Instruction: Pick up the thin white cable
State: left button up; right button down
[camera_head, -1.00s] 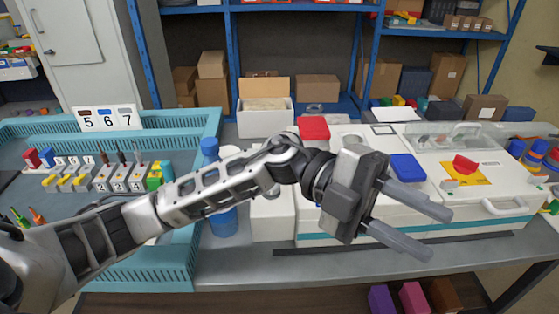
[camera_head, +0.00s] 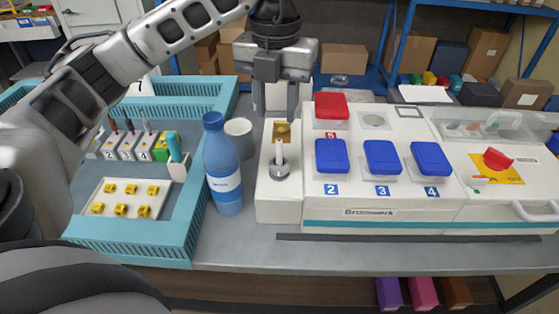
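I cannot make out a thin white cable for certain. A slim white upright piece (camera_head: 279,154) stands in a grey ring on the narrow white box (camera_head: 278,207). A brass-coloured socket (camera_head: 282,132) sits behind it on the same box. My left gripper (camera_head: 276,108) points down just behind the narrow box, near the brass socket. Its two fingers are apart, and I see nothing held between them. Part of the area behind the gripper is hidden. My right gripper is not in view.
A blue bottle (camera_head: 223,170) and a white cup (camera_head: 239,137) stand left of the narrow box. A white machine (camera_head: 400,207) with red and blue covers stands right. A teal-edged tray (camera_head: 180,243) fills the left. The bench front strip (camera_head: 240,255) is clear.

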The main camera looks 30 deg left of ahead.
aim_at(279, 140)
pick_arm(q)
jog(key=f, duration=0.3)
jog(key=f+p, duration=0.1)
jog(key=f, duration=0.4)
jog(key=shift+w+d+f, duration=0.1)
jog(key=shift+w+f, duration=0.2)
jog(key=shift+f, duration=0.05)
grip_shut()
